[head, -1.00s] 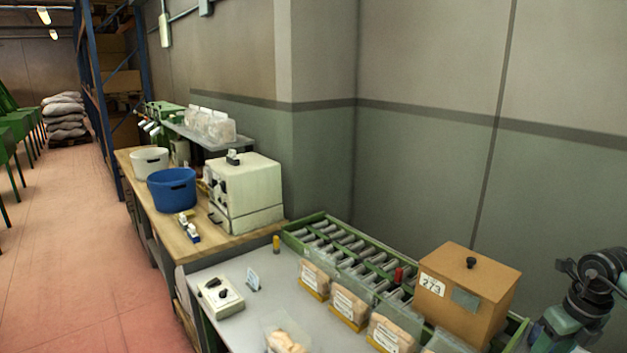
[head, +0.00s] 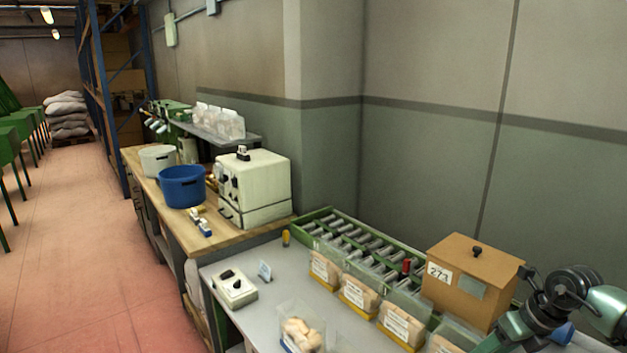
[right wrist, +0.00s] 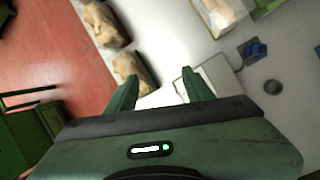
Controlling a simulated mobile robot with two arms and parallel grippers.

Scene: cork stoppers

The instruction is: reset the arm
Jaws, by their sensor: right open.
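My right arm (head: 560,300) comes into the head view at the lower right corner, beside the wooden box; its gripper is not clear there. In the right wrist view my right gripper (right wrist: 160,92) is open, its two green fingers apart with nothing between them. Below the fingers are a light grey table top (right wrist: 165,30) and a pale flat box (right wrist: 212,78) partly behind the right finger. My left arm and gripper are not in view.
A brown box (head: 460,290) marked 273 stands near my arm. Several bags of corks (head: 360,297) line a green roller conveyor (head: 320,218). A white control box (head: 235,288) sits on the grey table. Blue tub (head: 182,188) and white machine (head: 255,190) stand farther back.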

